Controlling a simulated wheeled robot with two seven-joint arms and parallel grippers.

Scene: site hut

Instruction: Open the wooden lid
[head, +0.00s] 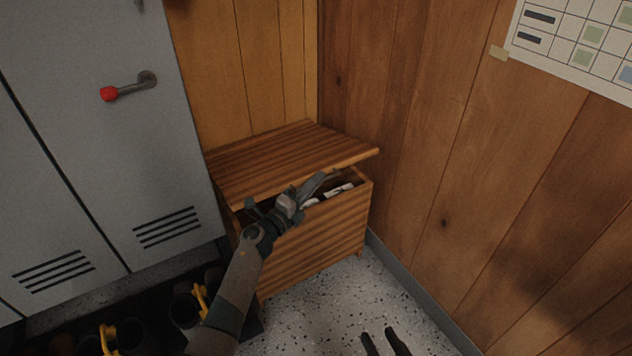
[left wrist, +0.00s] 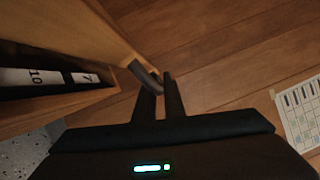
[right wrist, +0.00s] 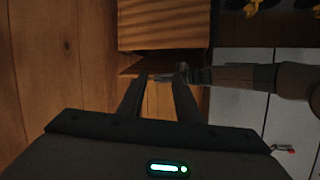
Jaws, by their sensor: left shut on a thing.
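The wooden lid (head: 285,160) of a striped wooden chest (head: 315,240) is part way up, tilted, with a gap along its front. Its underside edge shows in the left wrist view (left wrist: 110,35). My left gripper (head: 312,188) is at the lid's front edge, fingers closed together on it; the exact contact is partly hidden. The left fingers also show in the left wrist view (left wrist: 160,82). My right gripper (head: 384,340) is low over the floor, in front of the chest, its fingers apart and empty; they also show in the right wrist view (right wrist: 158,82).
White labelled items (head: 338,190) lie inside the chest. A grey locker (head: 90,120) with a red-tipped handle (head: 110,93) stands close on the left. Dark boots with yellow parts (head: 185,308) stand at lower left. A wood-panelled wall (head: 440,170) borders the right; speckled floor (head: 345,300) is clear.

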